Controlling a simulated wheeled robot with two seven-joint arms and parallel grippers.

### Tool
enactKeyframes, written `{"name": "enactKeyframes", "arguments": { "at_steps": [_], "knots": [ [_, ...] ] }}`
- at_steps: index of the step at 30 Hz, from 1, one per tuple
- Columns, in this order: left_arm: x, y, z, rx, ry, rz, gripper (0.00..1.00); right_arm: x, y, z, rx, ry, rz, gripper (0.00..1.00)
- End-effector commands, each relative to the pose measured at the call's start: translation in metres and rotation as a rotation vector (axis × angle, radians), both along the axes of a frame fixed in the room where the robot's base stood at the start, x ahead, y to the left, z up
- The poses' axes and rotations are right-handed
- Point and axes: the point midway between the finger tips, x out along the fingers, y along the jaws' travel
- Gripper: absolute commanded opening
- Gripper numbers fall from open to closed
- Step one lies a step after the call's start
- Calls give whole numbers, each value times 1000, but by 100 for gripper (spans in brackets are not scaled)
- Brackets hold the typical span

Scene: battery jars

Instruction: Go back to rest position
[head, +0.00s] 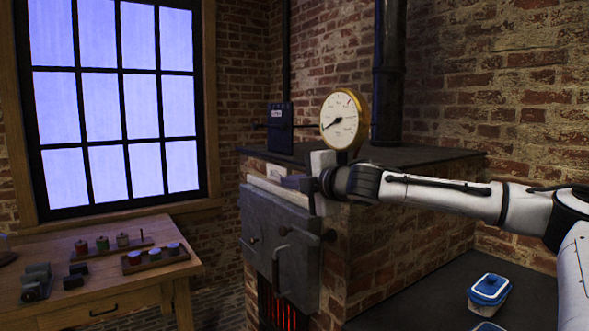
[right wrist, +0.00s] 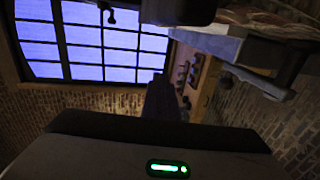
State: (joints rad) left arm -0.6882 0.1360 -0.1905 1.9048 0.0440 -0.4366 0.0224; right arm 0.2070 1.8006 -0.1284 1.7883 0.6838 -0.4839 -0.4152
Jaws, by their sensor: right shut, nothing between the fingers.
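My right arm (head: 440,196) reaches in from the right side of the head view, stretched leftward across the front of the brick furnace. My right gripper (head: 303,183) is shut and empty, beside the furnace's upper front edge and above its grey metal door (head: 275,235). I cannot tell whether it touches the furnace. In the right wrist view a dark finger (right wrist: 162,105) points toward the window and table. My left gripper is not in view.
The brick furnace (head: 375,245) carries a round gauge (head: 342,118) and a dark box (head: 280,125). A wooden table (head: 125,265) at left holds several small jars (head: 102,243). A blue-lidded container (head: 489,289) sits on a dark surface at lower right.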

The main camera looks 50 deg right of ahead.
Motion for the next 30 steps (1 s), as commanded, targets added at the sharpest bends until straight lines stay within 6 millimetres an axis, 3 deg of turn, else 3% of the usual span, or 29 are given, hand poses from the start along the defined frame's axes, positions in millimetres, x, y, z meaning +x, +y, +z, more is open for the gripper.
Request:
{"name": "enactKeyframes", "arguments": {
  "at_steps": [3,9,17,20,23,26,30],
  "knots": [
    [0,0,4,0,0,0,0,-6,1,24,-4,0,-1,0],
    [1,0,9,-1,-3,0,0,-10,3,42,-1,1,0,0],
    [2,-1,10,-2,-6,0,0,-11,3,44,1,1,1,0],
    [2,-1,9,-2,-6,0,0,-9,4,35,13,8,4,0],
    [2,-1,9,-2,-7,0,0,-3,8,1,61,35,19,0],
    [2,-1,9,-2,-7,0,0,3,18,-58,144,79,39,0],
    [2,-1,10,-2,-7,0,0,4,43,-154,288,149,62,0]
  ]
}}
